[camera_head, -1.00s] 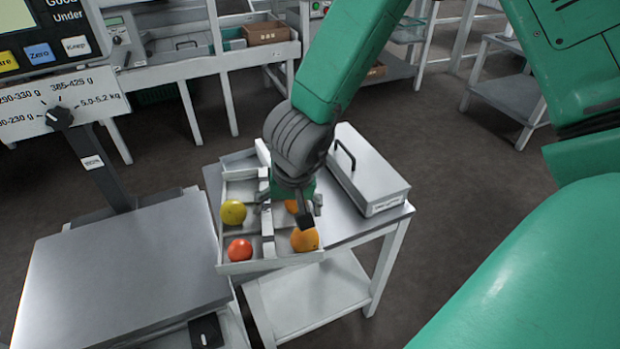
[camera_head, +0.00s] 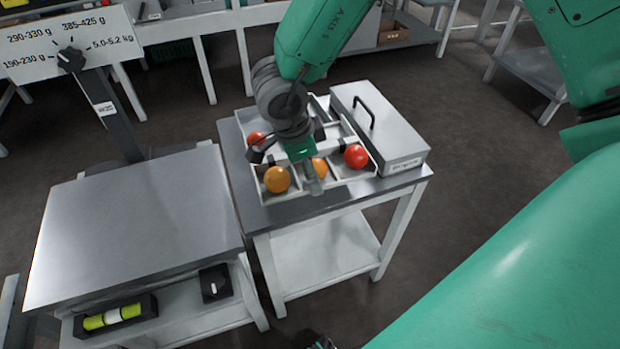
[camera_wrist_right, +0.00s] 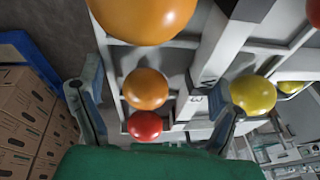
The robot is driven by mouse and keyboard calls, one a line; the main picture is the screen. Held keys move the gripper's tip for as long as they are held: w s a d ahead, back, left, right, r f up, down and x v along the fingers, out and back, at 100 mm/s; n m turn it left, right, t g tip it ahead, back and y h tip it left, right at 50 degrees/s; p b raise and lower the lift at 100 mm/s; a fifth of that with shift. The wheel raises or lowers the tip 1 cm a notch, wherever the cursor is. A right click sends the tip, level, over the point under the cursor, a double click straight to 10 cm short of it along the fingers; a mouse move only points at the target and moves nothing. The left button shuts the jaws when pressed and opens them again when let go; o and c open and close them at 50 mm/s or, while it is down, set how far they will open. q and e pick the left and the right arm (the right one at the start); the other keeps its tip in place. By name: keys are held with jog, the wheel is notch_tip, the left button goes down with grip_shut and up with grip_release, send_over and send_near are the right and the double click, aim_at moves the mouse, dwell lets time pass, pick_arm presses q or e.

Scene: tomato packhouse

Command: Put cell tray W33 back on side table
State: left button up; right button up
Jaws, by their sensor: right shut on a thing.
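The cell tray (camera_head: 364,172), white with dividers, is above the side table (camera_head: 233,176), left of a lidded grey box. It holds orange and red fruits in the head view; the right wrist view also shows yellow ones. My right gripper (camera_head: 303,172) reaches down over the tray's middle, shut on it, and hides some cells. I cannot tell whether the tray touches the tabletop. No W33 marking is readable.
The grey box (camera_head: 385,130) with a black handle stands close to the tray's right. A scale with a bare steel platform (camera_head: 135,225) stands left of the side table. The lower shelf (camera_head: 325,255) is empty. White benches stand behind.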

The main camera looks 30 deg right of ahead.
notch_tip(320, 180, down, 5)
jog(key=shift+a+f+b, duration=0.15)
jog(key=shift+f+b, duration=0.05)
jog(key=shift+b, duration=0.75)
jog(key=shift+r, duration=0.1)
jog(key=o, duration=1.1)
jog(key=p+v, duration=0.4)
jog(key=v, duration=0.8)
